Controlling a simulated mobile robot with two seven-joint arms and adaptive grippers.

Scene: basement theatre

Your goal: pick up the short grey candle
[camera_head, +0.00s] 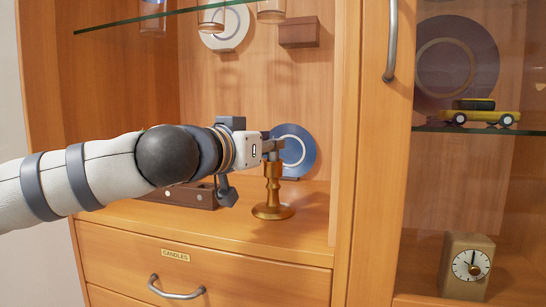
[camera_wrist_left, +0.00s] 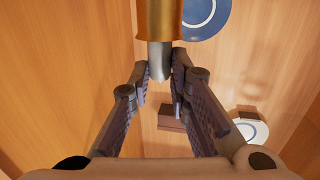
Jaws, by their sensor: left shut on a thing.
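The short grey candle (camera_wrist_left: 160,58) shows in the left wrist view, at the mouth of a brass candlestick (camera_wrist_left: 158,15). In the head view the candlestick (camera_head: 272,195) stands upright on the cabinet's lower shelf. My left gripper (camera_head: 270,147) reaches in from the left at the top of the candlestick. In the wrist view its fingers (camera_wrist_left: 162,70) are on either side of the candle and shut on it. The candle's lower end is hidden inside the candlestick. My right gripper is out of view.
A blue plate (camera_head: 294,151) stands close behind the candlestick. A dark wooden box (camera_head: 180,195) lies behind my arm. A glass shelf (camera_head: 180,14) with glasses is above. The cabinet's upright (camera_head: 350,150) is to the right, and a drawer labelled candles (camera_head: 200,268) is below.

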